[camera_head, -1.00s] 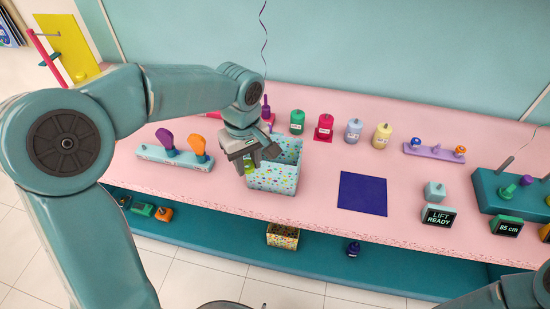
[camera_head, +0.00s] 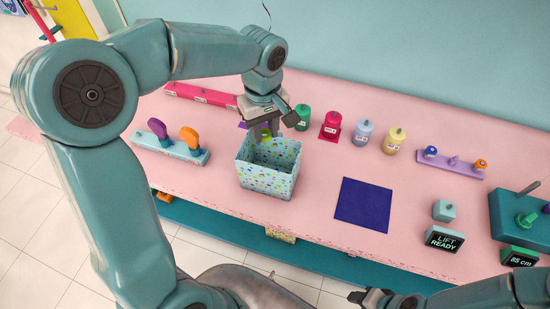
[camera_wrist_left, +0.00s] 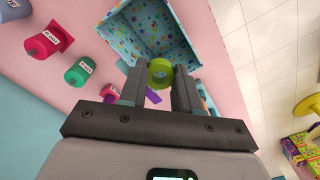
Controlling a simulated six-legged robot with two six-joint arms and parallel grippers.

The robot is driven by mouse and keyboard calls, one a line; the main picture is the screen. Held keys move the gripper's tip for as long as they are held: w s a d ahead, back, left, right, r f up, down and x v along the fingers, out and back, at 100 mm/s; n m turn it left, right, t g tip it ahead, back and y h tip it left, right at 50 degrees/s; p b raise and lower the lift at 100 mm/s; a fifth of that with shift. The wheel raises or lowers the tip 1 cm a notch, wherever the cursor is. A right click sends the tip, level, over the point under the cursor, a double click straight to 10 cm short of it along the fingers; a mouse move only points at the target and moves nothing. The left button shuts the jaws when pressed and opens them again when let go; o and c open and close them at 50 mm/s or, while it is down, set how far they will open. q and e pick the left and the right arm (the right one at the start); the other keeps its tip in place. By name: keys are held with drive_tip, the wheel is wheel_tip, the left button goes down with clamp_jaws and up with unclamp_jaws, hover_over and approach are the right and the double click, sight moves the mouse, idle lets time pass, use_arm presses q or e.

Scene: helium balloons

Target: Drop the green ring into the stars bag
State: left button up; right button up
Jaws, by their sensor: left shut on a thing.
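The light-blue stars bag (camera_head: 268,181) stands open on the pink counter, and its patterned inside shows in the left wrist view (camera_wrist_left: 178,30). My left gripper (camera_head: 262,133) is shut on the green ring (camera_wrist_left: 160,72). In the head view the ring (camera_head: 255,133) appears at the bag's back rim, partly hidden by the fingers. In the left wrist view the ring is between the fingertips, in front of the bag's near rim; its exact height over the opening is unclear. My right gripper (camera_head: 376,299) shows at the bottom edge, too cut off to judge.
Green, red, blue and yellow bottles (camera_head: 363,133) stand behind and right of the bag. A rack (camera_head: 168,147) with purple and orange pieces is at left. A dark blue mat (camera_head: 363,204) lies at right.

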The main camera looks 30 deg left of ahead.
use_arm(q)
drive_tip(key=shift+s+a+f, duration=0.1)
drive_tip(key=shift+s+f, duration=0.05)
drive_tip(key=shift+s, duration=0.15)
drive_tip(key=shift+s+a+f+b, duration=0.15)
drive_tip(key=shift+s+f+b, duration=0.05)
drive_tip(key=shift+f+b, duration=0.3)
drive_tip(key=shift+s+a+f+b, duration=0.15)
drive_tip(key=shift+f+b, duration=0.2)
drive_tip(key=shift+b, duration=0.15)
drive_tip(key=f+b, duration=0.1)
drive_tip(key=f, duration=0.1)
drive_tip(key=f+b, duration=0.1)
drive_tip(key=shift+w+d+f, duration=0.2)
drive_tip(key=shift+f, duration=0.15)
drive_tip(key=o, duration=1.1)
drive_tip(key=shift+w+d, duration=0.1)
drive_tip(key=shift+w, duration=0.05)
drive_tip(key=shift+c, duration=0.2)
wheel_tip(320, 180, up, 16)
drive_tip(key=shift+s+r+b, duration=0.2)
drive_tip(key=shift+s+b, duration=0.05)
drive_tip(key=shift+b, duration=0.05)
